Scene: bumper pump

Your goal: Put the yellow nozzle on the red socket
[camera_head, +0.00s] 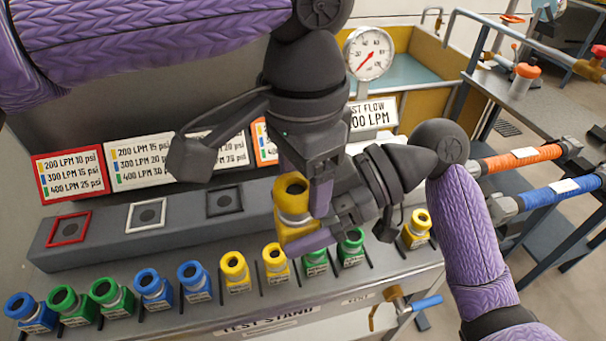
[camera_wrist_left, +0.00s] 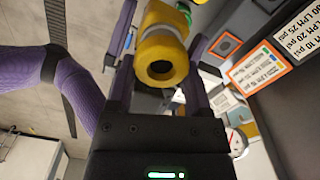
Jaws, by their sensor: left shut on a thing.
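A yellow nozzle (camera_head: 291,190) with a dark round opening is held in the air in front of the socket bar. My left gripper (camera_head: 303,196) comes down from above and is shut on it. In the left wrist view, the nozzle (camera_wrist_left: 158,60) sits between the two fingers, its opening facing the camera. My right gripper (camera_head: 306,232) reaches in from the right, with one finger across the nozzle's lower front. Its other finger is hidden, so its grip is unclear. The red socket (camera_head: 68,229) is empty, a red-framed plate with a dark hole at the bar's left end.
White (camera_head: 147,214) and black (camera_head: 224,201) framed sockets sit right of the red one. Several blue, green and yellow nozzles, including a yellow one (camera_head: 234,266), stand in a row along the front ledge. A gauge (camera_head: 369,53) rises behind. Label signs (camera_head: 70,174) line the back.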

